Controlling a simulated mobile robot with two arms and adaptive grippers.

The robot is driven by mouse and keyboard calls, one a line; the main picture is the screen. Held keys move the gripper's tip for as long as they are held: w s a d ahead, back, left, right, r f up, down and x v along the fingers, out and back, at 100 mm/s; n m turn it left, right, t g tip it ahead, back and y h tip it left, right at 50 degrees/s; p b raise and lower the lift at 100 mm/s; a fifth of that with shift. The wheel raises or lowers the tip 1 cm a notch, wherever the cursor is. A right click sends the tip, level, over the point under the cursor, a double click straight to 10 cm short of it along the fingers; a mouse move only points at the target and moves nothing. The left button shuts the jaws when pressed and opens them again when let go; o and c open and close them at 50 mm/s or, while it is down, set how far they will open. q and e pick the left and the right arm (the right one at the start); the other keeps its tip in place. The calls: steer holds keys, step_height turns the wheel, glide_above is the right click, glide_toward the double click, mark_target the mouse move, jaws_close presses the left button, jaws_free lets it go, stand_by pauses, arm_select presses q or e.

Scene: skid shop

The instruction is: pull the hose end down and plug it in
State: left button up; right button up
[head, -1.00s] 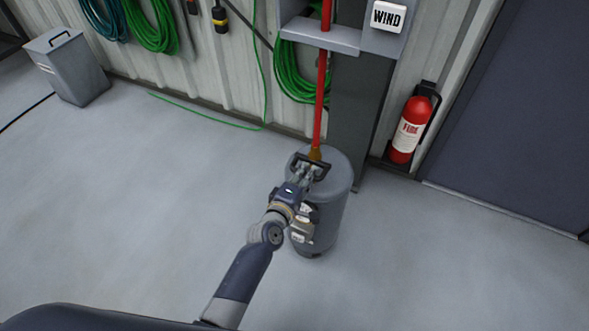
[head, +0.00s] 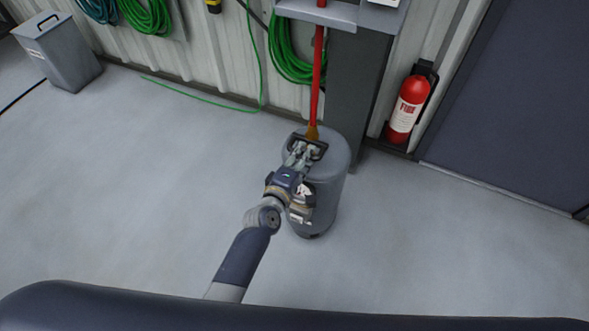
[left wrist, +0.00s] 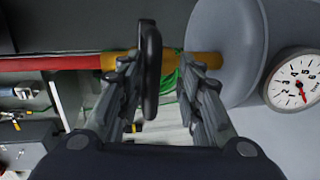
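The red hose (head: 317,85) hangs straight down over the grey tank (head: 328,195). Its brass-orange end (head: 312,131) is at the tank top; the left wrist view shows this end (left wrist: 204,60) reaching the grey tank surface (left wrist: 237,40), but I cannot tell if it is seated. A black handle (left wrist: 151,70) crosses the hose end. My left gripper (head: 303,150) is at this handle. In the left wrist view its fingers (left wrist: 157,88) stand apart on either side of the handle, with a gap on the right finger's side. My right gripper is not in view.
A white gauge (left wrist: 297,80) sits on the tank. A dark post (head: 356,95) stands just behind it. A red fire extinguisher (head: 407,108) hangs right, green hoses (head: 286,50) hang on the wall, and a grey bin (head: 57,52) stands left. The floor around is clear.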

arm_select(q)
steer(key=v, duration=1.1)
steer(key=shift+s, duration=0.2)
steer(key=shift+f, duration=0.1)
steer(key=s+a+f+m+g+y+p, duration=0.1)
steer(key=s+a+f+m+g, duration=0.2)
steer(key=f, duration=0.5)
steer(key=s+f+m+g, duration=0.1)
steer(key=s+f+m, duration=0.1)
steer(key=s+f, duration=0.5)
steer(key=s+a+f+m+g+y+p, duration=0.1)
steer(key=s+a+f+m+g, duration=0.15)
steer(key=f, duration=0.75)
steer(key=s+a+f+m+g+y, duration=0.1)
steer(key=s+a+f+m+g, duration=0.1)
steer(key=s, duration=0.7)
steer(key=s+a+f+m+g+y, duration=0.1)
steer(key=s+a+f+m+g, duration=0.1)
steer(key=s+a+f+m, duration=0.2)
steer(key=s+a+f+m+g+y, duration=0.1)
steer(key=s+a+f+m+g, duration=0.2)
steer(key=s, duration=1.1)
steer(key=a+f+p, duration=0.1)
steer(key=a+f, duration=0.2)
steer(key=f, duration=0.3)
steer(key=shift+a+f, duration=0.3)
